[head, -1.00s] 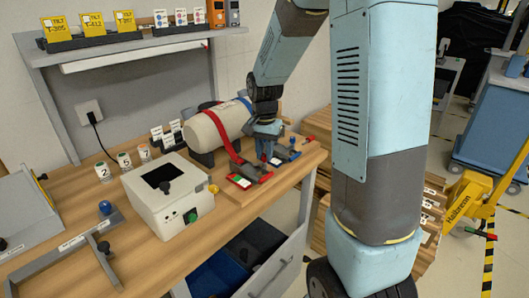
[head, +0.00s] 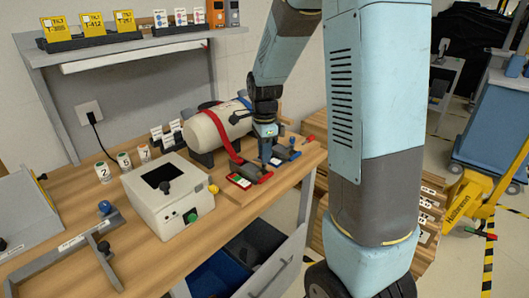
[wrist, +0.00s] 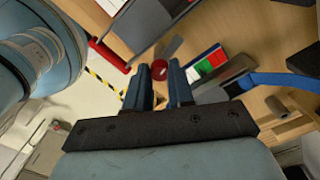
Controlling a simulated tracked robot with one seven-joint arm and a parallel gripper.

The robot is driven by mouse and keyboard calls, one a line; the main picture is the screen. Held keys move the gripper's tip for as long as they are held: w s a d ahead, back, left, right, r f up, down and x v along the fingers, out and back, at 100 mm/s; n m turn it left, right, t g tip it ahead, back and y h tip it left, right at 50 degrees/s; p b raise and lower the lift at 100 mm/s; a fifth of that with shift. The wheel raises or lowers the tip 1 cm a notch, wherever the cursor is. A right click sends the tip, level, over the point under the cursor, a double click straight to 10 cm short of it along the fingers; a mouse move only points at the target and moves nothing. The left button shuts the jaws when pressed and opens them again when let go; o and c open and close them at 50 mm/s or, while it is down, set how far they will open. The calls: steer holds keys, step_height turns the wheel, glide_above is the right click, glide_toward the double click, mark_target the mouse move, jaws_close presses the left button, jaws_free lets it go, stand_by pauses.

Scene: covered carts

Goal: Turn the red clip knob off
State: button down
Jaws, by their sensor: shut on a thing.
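My gripper (head: 266,158) points down at the clip board at the right end of the workbench, beside the tan cylinder (head: 218,128). In the wrist view the round red clip knob (wrist: 160,68) shows between my gripper's two blue fingertips (wrist: 160,72), which are shut on it. In the head view my gripper hides the knob. A red-green-white label (wrist: 207,63) lies just beside it. The red strap (head: 222,140) runs over the cylinder down to its clip (head: 255,174). The blue strap (wrist: 280,80) lies to the right in the wrist view.
A blue knob (head: 293,141) stands close behind my gripper. A white box (head: 168,197) with a black knob and a green button stands to the left. Open drawers (head: 258,240) hang below the bench front. A shelf (head: 140,48) is above.

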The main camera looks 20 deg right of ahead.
steer(key=shift+m, duration=1)
steer(key=shift+w+r, duration=0.1)
steer(key=c, duration=1)
jaws_free()
step_height(320, 180, up, 14)
steer(key=shift+f, duration=0.2)
